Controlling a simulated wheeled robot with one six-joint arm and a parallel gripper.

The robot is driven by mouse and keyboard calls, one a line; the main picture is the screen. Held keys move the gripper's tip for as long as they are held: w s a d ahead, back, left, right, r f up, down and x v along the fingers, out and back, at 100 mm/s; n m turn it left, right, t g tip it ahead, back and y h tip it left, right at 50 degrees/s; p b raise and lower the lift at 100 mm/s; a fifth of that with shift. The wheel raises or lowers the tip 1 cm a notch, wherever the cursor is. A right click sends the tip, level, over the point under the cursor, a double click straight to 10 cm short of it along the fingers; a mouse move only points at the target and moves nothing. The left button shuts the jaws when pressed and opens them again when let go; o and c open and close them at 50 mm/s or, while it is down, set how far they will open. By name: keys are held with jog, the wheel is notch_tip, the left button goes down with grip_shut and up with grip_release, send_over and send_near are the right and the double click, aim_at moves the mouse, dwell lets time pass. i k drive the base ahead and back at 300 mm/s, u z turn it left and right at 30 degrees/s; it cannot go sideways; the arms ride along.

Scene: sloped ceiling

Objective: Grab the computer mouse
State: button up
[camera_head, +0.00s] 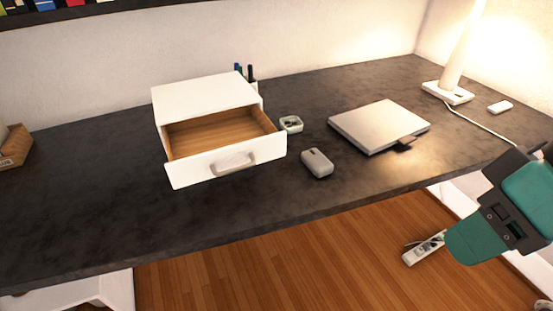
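The computer mouse (317,162) is a small, light grey, rounded block. It lies on the dark desktop near its front edge, right of the open drawer and left of the laptop. Nothing covers it and nothing touches it. Teal and dark links of my arm show at the right edge, in front of the desk's right part and well apart from the mouse. The fingers of my gripper are not seen.
A white box (200,97) has its drawer (210,167) pulled out, empty. A small container (291,124), a pen holder (252,87), a closed laptop (378,123) and a lamp (447,92) stand on the dark desk (90,200). A power strip (425,248) lies on the floor.

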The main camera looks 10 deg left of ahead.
aim_at(317, 162)
jog(key=z, duration=1.4)
jog(key=i, duration=1.05)
jog(key=u, duration=3.75)
